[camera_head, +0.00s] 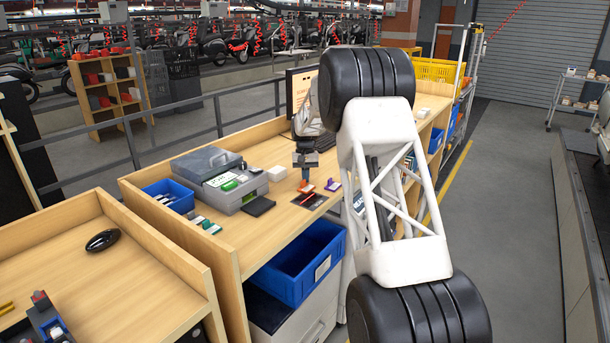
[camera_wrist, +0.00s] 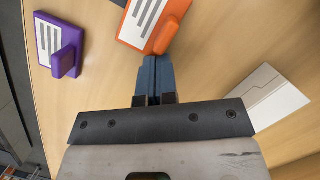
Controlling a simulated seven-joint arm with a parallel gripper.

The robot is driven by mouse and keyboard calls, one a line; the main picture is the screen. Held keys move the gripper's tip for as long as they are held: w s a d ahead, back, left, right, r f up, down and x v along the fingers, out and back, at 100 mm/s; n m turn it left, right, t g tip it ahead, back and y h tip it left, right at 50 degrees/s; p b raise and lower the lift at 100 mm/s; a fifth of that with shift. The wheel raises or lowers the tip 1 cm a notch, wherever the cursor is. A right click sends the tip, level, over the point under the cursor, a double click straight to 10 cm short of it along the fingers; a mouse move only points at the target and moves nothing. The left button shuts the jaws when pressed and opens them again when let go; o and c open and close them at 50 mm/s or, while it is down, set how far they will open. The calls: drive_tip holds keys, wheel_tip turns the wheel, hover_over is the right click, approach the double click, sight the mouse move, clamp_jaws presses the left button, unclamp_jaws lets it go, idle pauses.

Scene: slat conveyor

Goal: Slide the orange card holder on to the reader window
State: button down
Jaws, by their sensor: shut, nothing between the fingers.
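The orange card holder (camera_head: 307,188) lies on the wooden bench. In the wrist view the orange card holder (camera_wrist: 138,22) shows a white striped card and a raised orange tab, and is cut off by the top edge. A dark flat pad with red marks (camera_head: 311,201), which looks like the reader window, lies just in front of the holder in the head view. Whether they overlap I cannot tell. My gripper (camera_head: 306,179) points down at the holder. In the wrist view my gripper (camera_wrist: 155,62) is shut and empty, its fingertips close to the tab; contact is unclear.
A purple card holder (camera_head: 333,185) lies to the right of the orange one, and a white box (camera_head: 278,173) to its left. A grey machine (camera_head: 236,188), a black pad (camera_head: 258,206) and a blue bin (camera_head: 168,197) stand further left.

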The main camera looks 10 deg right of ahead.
sight(307, 189)
drive_tip(key=shift+s+a, duration=0.15)
drive_tip(key=shift+s, duration=1.35)
drive_tip(key=shift+s+a, duration=0.1)
drive_tip(key=shift+s, duration=1.4)
drive_tip(key=shift+w, duration=0.1)
drive_tip(key=shift+w, duration=0.4)
drive_tip(key=w, duration=0.1)
drive_tip(key=w+r, duration=0.1)
drive_tip(key=w, duration=0.1)
drive_tip(key=shift+w+d, duration=0.2)
drive_tip(key=v, duration=0.9)
drive_tip(key=shift+w+d, duration=0.1)
drive_tip(key=shift+w, duration=0.55)
